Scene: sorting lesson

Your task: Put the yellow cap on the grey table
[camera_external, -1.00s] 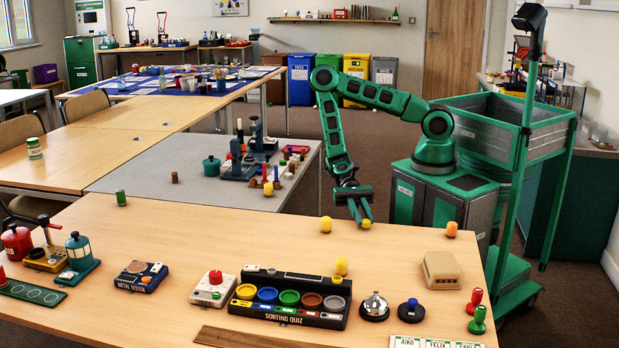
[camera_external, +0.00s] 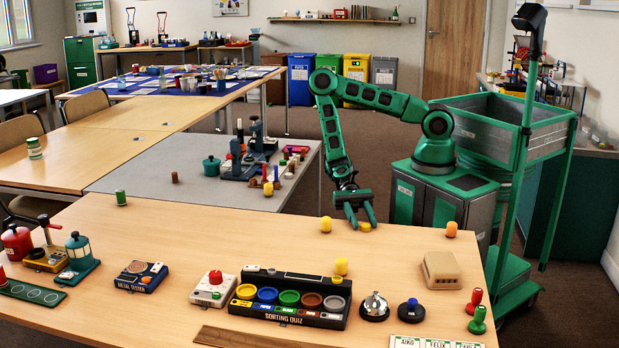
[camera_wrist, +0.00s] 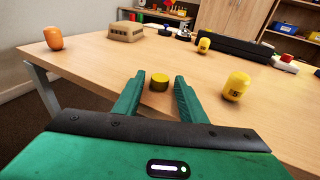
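The yellow cap (camera_external: 366,227) is a small flat round piece on the wooden table, near its back edge. In the wrist view the yellow cap (camera_wrist: 159,83) stands between my two green fingers, with gaps at its sides. My gripper (camera_wrist: 159,79) is open and low over the table; it also shows in the external view (camera_external: 364,223). The grey table (camera_external: 150,168) is to the left and behind, with its near left part bare.
A yellow cylinder (camera_external: 326,224) stands close to the left of my gripper, and an orange one (camera_external: 451,229) stands to the right. The grey table carries a dark microscope-like device (camera_external: 240,165), a teal pot (camera_external: 211,166) and several small pieces.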

